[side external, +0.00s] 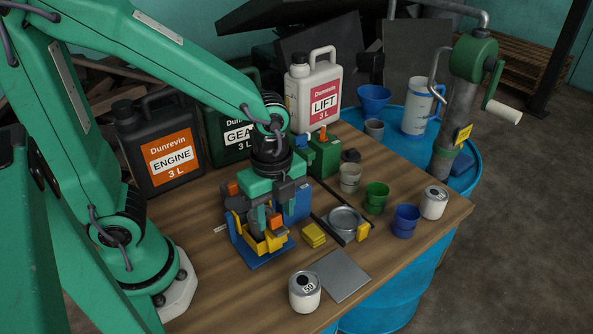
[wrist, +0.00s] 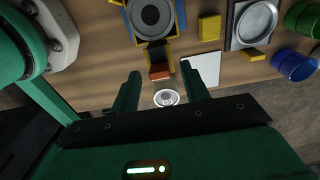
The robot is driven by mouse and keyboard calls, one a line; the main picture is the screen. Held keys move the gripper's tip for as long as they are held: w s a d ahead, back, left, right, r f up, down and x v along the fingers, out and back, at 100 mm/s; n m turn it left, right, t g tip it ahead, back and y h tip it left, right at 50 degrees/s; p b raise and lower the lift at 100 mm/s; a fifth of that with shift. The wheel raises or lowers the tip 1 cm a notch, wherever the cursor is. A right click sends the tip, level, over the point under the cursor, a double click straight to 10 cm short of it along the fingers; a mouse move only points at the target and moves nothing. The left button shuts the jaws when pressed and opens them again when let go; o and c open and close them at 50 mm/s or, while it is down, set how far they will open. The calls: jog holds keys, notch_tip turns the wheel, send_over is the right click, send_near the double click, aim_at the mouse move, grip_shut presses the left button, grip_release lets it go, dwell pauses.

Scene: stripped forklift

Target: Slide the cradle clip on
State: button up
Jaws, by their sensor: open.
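A blue and yellow stand (side external: 270,262) sits on the wooden table, partly hidden by my gripper. In the wrist view its blue plate (wrist: 181,14) shows at the top with a round dark part (wrist: 150,12). A small orange block (side external: 277,223), which may be the cradle clip, is at the stand's front; it also shows in the wrist view (wrist: 160,73) at the end of a dark and yellow part. My gripper (wrist: 160,70) is open, pointing down over the stand. The orange block appears between its fingers, with a gap on each side. Their height difference is unclear.
Yellow blocks (side external: 313,236) and a round metal dish (side external: 345,219) lie right of the stand. A grey plate (side external: 342,277) and a white can (side external: 304,291) are near the front edge. Green (side external: 376,199) and blue (side external: 405,221) cups stand right. Large jugs (side external: 160,145) line the back.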

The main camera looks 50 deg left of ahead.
jog(key=shift+f, duration=0.3)
jog(key=shift+c, duration=0.4)
grip_shut()
jog(key=shift+a+f, duration=0.15)
jog(key=shift+a, duration=1)
jog(key=shift+o, duration=0.4)
grip_release()
notch_tip(320, 180, up, 8)
